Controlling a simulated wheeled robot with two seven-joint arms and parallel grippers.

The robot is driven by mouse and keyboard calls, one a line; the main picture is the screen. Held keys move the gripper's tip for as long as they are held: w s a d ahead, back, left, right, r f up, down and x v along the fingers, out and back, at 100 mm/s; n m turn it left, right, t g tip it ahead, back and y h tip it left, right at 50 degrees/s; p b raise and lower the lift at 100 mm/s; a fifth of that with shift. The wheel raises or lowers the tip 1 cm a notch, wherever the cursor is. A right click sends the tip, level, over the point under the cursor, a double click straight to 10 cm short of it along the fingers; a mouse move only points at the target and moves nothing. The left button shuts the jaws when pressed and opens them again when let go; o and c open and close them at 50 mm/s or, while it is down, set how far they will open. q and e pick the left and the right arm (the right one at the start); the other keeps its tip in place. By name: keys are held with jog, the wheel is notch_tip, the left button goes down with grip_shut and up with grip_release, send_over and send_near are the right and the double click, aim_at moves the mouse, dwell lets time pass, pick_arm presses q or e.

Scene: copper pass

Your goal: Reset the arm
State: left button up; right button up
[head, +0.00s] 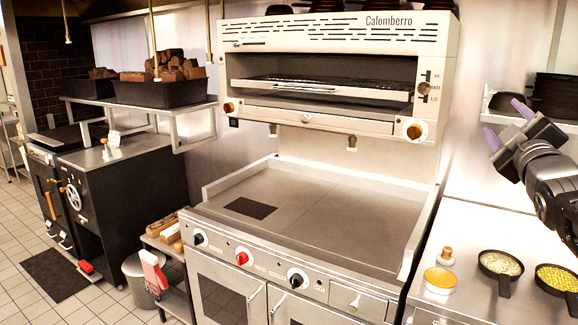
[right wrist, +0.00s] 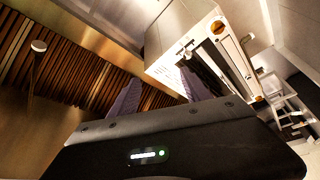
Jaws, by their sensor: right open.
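My right gripper (head: 507,122) is raised at the right side of the head view, above the steel counter and apart from everything around it. Its two purple fingers are spread and nothing is between them. In the right wrist view the gripper (right wrist: 158,98) shows its purple fingers apart, with the salamander grill (right wrist: 205,50) beyond them. My left gripper does not show in either view.
A flat griddle (head: 310,210) stands in the middle, below the salamander grill (head: 340,70). On the right counter (head: 480,228) are a yellow-topped bowl (head: 440,279) and small black pans (head: 501,264), (head: 557,279). Dark pans (head: 553,95) sit on a shelf behind my right gripper.

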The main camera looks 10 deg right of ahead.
jog(key=w+f+m+g+y, duration=0.3)
jog(key=f+m, duration=0.5)
jog(key=f, duration=1.5)
jog(key=a+f+m+g+y, duration=0.15)
jog(key=a+f, duration=0.35)
jog(key=f, duration=0.8)
jog(key=a+f+m+g+y, duration=0.1)
jog(key=a+f+m+g, duration=0.3)
jog(key=f, duration=0.8)
jog(key=s+a+f+n+g+y, duration=0.1)
jog(key=s+a+f+g+y, duration=0.1)
jog(key=s+a+f, duration=0.55)
jog(key=s+a+f+g+y, duration=0.15)
jog(key=s+a+f, duration=0.25)
jog(key=a+f, duration=0.65)
jog(key=s+a+f+n+g, duration=0.1)
jog(key=s+a+f+g, duration=0.1)
jog(key=s+a+f, duration=0.2)
jog(key=s+a+f+g+y, duration=0.1)
jog(key=s+a+f, duration=0.3)
jog(key=s, duration=0.6)
jog(key=s+a+f+n+g, duration=0.1)
jog(key=s+a+f+g, duration=0.2)
jog(key=s, duration=0.4)
jog(key=shift+s+a+f+n+g+y, duration=0.35)
jog(key=shift+a+f, duration=0.35)
jog(key=shift+a, duration=0.5)
